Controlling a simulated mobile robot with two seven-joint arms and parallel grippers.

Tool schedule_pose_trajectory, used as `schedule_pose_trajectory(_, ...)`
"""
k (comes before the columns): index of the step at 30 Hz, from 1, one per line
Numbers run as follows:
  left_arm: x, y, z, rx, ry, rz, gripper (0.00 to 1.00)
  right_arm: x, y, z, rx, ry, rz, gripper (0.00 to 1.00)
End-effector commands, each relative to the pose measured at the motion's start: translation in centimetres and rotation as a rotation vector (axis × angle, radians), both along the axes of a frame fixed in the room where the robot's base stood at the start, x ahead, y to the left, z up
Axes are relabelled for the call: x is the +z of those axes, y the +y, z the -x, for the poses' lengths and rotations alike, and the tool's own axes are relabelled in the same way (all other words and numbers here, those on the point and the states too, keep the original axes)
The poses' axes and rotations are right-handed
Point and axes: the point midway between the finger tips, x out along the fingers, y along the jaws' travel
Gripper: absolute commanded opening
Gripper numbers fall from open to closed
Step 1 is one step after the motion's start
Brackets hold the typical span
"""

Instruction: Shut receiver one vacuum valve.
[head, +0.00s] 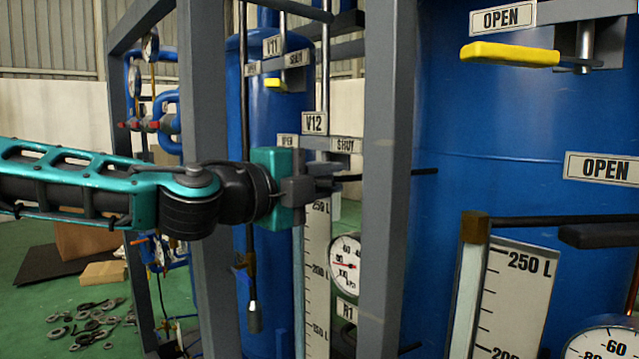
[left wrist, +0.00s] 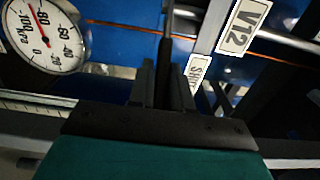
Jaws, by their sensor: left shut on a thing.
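My left gripper (head: 322,181) is at the valve labelled V12 (head: 314,123), just below its OPEN plate (head: 287,141) and SHUT plate (head: 346,145). The gripper is shut on a thin black lever (head: 350,178), which runs right from the fingers toward the grey post. In the left wrist view the two dark fingers (left wrist: 164,88) stand either side of the black lever (left wrist: 165,55). The SHUT plate (left wrist: 196,72) and the V12 label (left wrist: 244,25) are just right of them. The lever's pivot is hidden. My right gripper is out of view.
A grey post (head: 387,200) stands just right of the gripper. A round gauge (head: 345,265) above an R1 label (head: 347,312) sits below it. Valve V11 (head: 272,46) with a yellow handle (head: 273,83) is above. Large blue tanks (head: 500,130) fill the right.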

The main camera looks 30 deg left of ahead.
Motion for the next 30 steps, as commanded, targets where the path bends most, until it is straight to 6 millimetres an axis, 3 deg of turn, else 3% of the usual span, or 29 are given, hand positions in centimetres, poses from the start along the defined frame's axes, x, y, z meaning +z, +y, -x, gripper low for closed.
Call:
schedule_pose_trajectory(8, 0.1, 0.0, 0.0, 0.004, -0.001, 0.0, 0.0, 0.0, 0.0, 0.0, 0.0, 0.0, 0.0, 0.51)
schedule_pose_trajectory(9, 0.1, 0.0, 0.0, 0.004, -0.001, 0.0, 0.21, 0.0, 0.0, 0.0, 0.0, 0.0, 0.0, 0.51)
schedule_pose_trajectory(15, 0.1, 0.0, 0.0, 0.003, -0.001, 0.0, 0.39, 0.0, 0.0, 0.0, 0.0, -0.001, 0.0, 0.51)
schedule_pose_trajectory(23, 0.0, 0.0, 0.1, 0.003, 0.0, 0.0, 0.39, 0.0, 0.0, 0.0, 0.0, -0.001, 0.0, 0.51)
schedule_pose_trajectory(30, 0.3, 0.6, 1.6, 0.005, -0.003, 0.003, 0.39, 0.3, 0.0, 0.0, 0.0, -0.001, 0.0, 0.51)
